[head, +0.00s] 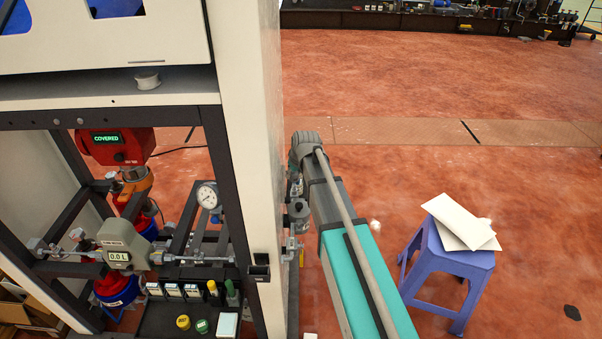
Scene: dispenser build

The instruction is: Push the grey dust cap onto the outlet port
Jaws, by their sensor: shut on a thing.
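My arm reaches in from the lower right and bends at a grey joint beside the frame's white post. Grey rounded parts (298,211) sit below that joint, close to the post; I cannot tell whether they are arm or fittings. I cannot make out my gripper's fingers. Small metal fittings (291,246) show at the post's right side, near where the pipe line runs. I cannot tell which part is the outlet port. I cannot pick out the grey dust cap, so whether it touches the port is hidden.
The white post (251,150) stands just left of my arm. Inside the frame are a meter (118,256) reading 0.0 L, a dial gauge (208,195) and a red unit (117,147) reading COVERED. A blue stool (447,265) with white sheets stands right. Floor beyond is open.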

